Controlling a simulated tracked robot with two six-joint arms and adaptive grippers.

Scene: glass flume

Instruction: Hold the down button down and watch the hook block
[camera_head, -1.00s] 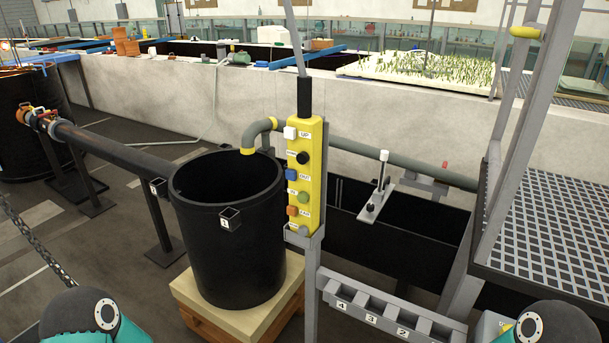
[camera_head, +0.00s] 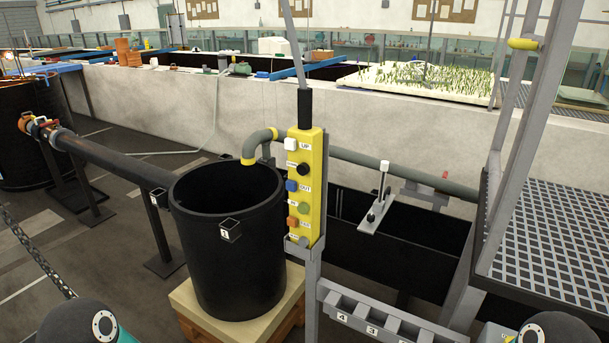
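The yellow control pendant (camera_head: 315,205) hangs upright in the middle of the view, against a grey post. A white button (camera_head: 291,144) labelled UP is at its top. Just below is a black button (camera_head: 303,169); its label is too small to read surely, but its place under UP fits the down button. Nothing touches the buttons. No hook block can be made out. Neither gripper shows; only rounded parts of my arms are at the bottom left and bottom right edges.
A black tub (camera_head: 230,270) stands on a pale block left of the pendant, with a pipe (camera_head: 262,136) bending over it. A slotted rack (camera_head: 375,315) is below right. A grated platform (camera_head: 550,230) with rails fills the right side. The concrete flume wall (camera_head: 400,125) runs behind.

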